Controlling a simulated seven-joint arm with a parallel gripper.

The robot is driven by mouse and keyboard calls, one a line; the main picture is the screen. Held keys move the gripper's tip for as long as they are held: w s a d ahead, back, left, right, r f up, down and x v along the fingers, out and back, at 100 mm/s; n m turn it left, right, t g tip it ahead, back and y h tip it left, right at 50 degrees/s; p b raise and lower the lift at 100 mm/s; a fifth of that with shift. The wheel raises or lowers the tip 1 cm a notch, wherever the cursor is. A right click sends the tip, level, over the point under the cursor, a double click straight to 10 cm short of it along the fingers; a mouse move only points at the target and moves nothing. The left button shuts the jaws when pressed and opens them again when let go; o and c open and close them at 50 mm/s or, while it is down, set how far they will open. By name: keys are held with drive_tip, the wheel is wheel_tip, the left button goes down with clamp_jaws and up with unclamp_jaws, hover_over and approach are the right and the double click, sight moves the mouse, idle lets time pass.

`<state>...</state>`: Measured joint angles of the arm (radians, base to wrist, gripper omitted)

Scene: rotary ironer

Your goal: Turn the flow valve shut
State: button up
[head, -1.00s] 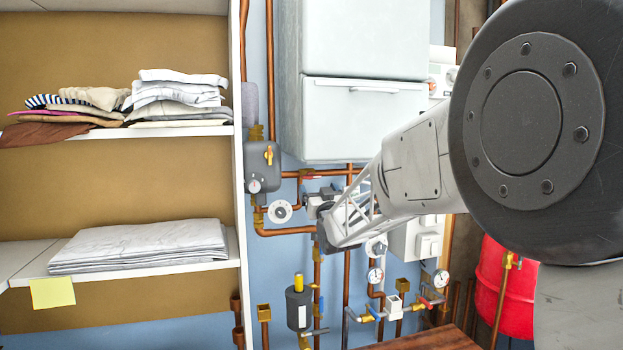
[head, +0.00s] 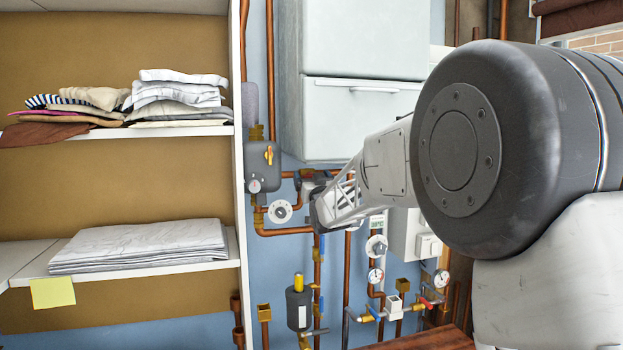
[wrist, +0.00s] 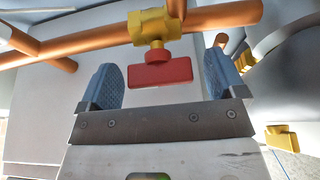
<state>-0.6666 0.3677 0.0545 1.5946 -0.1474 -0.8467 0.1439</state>
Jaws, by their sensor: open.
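In the wrist view a valve with a red handle (wrist: 160,72) and a brass body (wrist: 150,27) sits on a copper pipe (wrist: 215,17). My gripper (wrist: 163,80) is open, with one blue fingertip on each side of the red handle. A gap shows between the handle and each fingertip, so it is not gripped. In the head view my gripper (head: 316,200) is at the copper pipes below the white cabinet. It mostly hides the red handle there. No label naming the flow valve is readable.
Left of my gripper are a grey pump unit (head: 264,167) and a white round dial (head: 280,212). Gauges (head: 375,276) and more valves (head: 394,307) are below. A white cabinet (head: 355,115) hangs above. Shelves with folded laundry (head: 140,243) stand left.

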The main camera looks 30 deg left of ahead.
drive_tip(key=shift+w+a+r, duration=0.1)
drive_tip(key=shift+w+a, duration=0.1)
drive_tip(key=c, duration=0.9)
